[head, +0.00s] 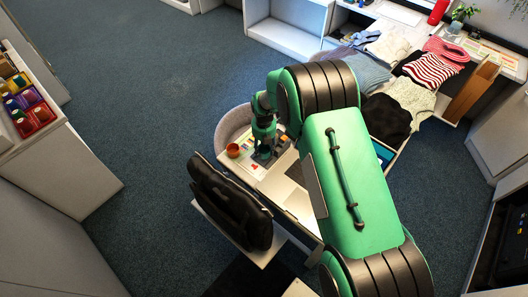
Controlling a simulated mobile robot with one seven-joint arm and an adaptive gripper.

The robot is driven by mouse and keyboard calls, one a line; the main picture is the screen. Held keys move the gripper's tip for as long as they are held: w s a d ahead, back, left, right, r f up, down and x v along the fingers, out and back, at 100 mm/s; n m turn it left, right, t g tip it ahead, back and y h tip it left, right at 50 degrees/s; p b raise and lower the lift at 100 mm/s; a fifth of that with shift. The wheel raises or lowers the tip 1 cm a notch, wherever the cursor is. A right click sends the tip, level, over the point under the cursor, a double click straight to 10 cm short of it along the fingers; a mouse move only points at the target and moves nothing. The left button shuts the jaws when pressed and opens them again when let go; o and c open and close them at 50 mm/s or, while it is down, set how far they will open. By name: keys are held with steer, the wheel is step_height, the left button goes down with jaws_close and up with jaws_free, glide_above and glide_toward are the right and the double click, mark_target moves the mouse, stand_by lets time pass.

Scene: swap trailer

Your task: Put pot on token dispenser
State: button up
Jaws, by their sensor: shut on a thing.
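My gripper (262,153) points down over a small table with a printed, coloured sheet, in the middle of the head view. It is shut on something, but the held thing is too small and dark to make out. A small round orange pot-like vessel (233,150) stands on the table just left of my gripper, seemingly apart from it. A potted plant (457,24) stands on the far counter at the top right. I cannot tell which thing is the token dispenser.
Folded clothes (432,70) cover the counter at the right. Coloured bins (30,108) sit on the left counter. Blue carpet (140,100) is clear at the left.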

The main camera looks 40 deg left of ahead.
steer(key=shift+f, duration=1.15)
steer(key=shift+f, duration=0.15)
steer(key=o, duration=0.8)
steer(key=shift+o, duration=0.2)
step_height(320, 180, up, 12)
steer(key=shift+r, duration=0.2)
